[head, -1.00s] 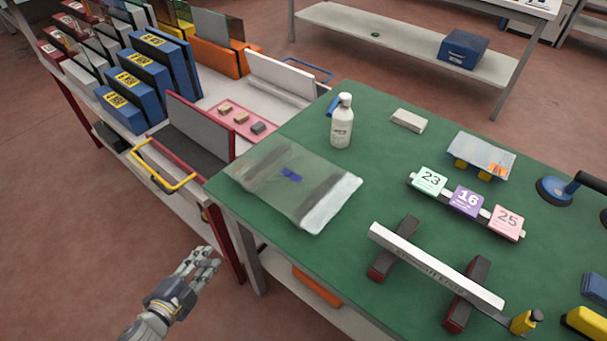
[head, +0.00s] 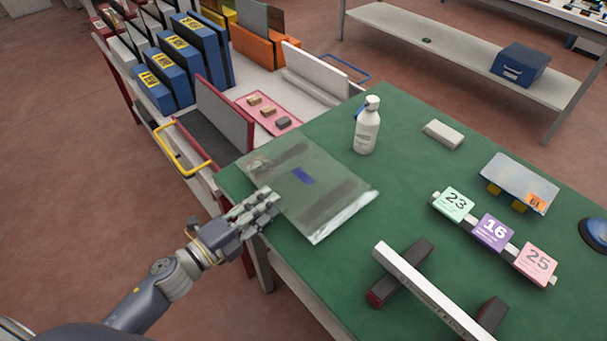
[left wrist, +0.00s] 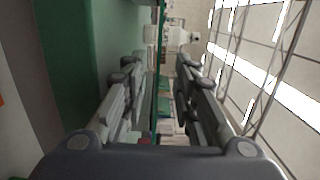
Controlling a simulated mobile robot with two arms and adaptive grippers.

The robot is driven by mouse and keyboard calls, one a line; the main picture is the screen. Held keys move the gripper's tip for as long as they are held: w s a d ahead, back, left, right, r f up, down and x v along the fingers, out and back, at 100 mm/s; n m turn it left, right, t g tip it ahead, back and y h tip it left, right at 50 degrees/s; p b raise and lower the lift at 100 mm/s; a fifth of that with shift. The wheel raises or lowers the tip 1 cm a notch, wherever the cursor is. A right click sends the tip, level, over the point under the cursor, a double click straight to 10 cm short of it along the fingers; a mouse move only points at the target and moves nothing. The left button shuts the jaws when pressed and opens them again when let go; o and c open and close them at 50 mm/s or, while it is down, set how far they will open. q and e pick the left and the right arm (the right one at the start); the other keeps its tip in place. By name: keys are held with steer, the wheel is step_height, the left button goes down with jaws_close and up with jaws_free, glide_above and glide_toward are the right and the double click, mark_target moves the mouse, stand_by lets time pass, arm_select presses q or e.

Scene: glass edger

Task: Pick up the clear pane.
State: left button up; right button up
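The clear pane (head: 330,205) lies flat on the green table (head: 400,200), its left edge near the table's front-left edge. A dark blue mark shows at its middle. My left gripper (head: 264,208) is at the pane's left edge in the head view. In the left wrist view the gripper (left wrist: 158,95) has its fingers spread apart. The pane's thin green edge (left wrist: 157,70) runs between them, with gaps on both sides. My right gripper is not in view.
A white bottle (head: 367,126) stands behind the pane, with a pale block (head: 443,134) to its right. Numbered cards (head: 493,232) and a bar on dark supports (head: 420,285) lie to the right. A rack cart with a yellow handle (head: 182,150) stands left of the table.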

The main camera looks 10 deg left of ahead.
mark_target(280, 190)
arm_select(q)
steer(key=shift+w+a+p+x, duration=0.1)
steer(key=shift+a+p+x, duration=0.15)
steer(key=shift+x, duration=1.15)
steer(key=shift+w+a+p+x, duration=0.15)
steer(key=shift+p+x, duration=0.2)
steer(key=shift+x, duration=1)
steer(key=shift+f, duration=0.1)
steer(key=shift+c, duration=0.3)
jaws_close()
